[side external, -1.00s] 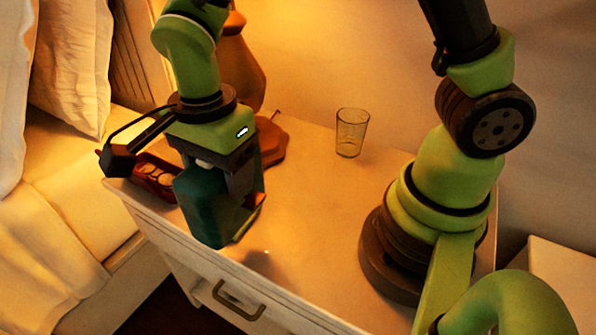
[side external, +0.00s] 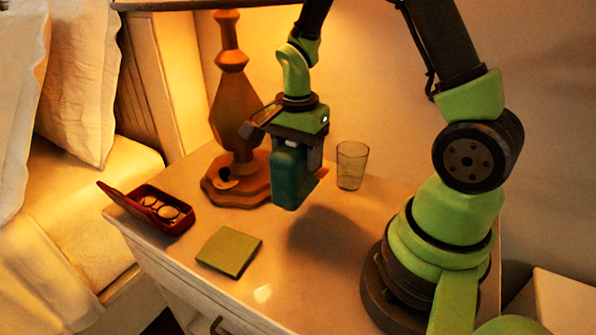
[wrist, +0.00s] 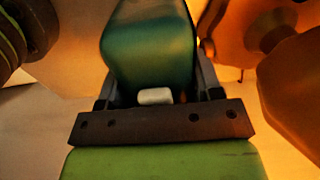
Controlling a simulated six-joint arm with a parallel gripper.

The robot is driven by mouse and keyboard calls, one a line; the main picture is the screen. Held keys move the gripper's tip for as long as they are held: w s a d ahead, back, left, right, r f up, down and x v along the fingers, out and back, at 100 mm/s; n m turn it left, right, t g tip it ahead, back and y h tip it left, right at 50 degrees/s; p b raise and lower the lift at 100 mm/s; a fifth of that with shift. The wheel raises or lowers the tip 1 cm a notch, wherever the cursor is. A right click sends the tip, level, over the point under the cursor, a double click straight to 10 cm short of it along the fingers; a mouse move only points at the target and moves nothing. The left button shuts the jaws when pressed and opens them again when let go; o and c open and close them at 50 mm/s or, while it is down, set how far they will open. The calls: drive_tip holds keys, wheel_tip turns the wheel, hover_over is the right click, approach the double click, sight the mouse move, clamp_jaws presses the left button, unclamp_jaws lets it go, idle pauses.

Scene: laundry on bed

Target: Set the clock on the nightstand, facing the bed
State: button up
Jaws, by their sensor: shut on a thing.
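The clock (side external: 291,178) is a teal, rounded block. My gripper (side external: 297,158) is shut on it and holds it above the nightstand (side external: 330,270), with its shadow on the top below and apart from it. In the wrist view the clock (wrist: 150,45) sits between the fingers, with a small white piece on its near end. The clock's face cannot be made out in either view. The bed (side external: 70,200) is at the left, beside the nightstand.
A lamp (side external: 232,110) stands at the back. A glass (side external: 350,166) stands right of the clock. An open red box (side external: 160,208) with coins is at the left edge, and a flat green square (side external: 229,251) lies near the front. The front middle is bare.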

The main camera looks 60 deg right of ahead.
wheel_tip(320, 180, down, 4)
drive_tip(key=shift+r, duration=0.1)
drive_tip(key=shift+d+f, duration=0.15)
drive_tip(key=shift+f, duration=0.25)
drive_tip(key=o, duration=1.2)
drive_tip(key=shift+f, duration=0.1)
wheel_tip(320, 180, up, 8)
drive_tip(key=shift+f, duration=0.1)
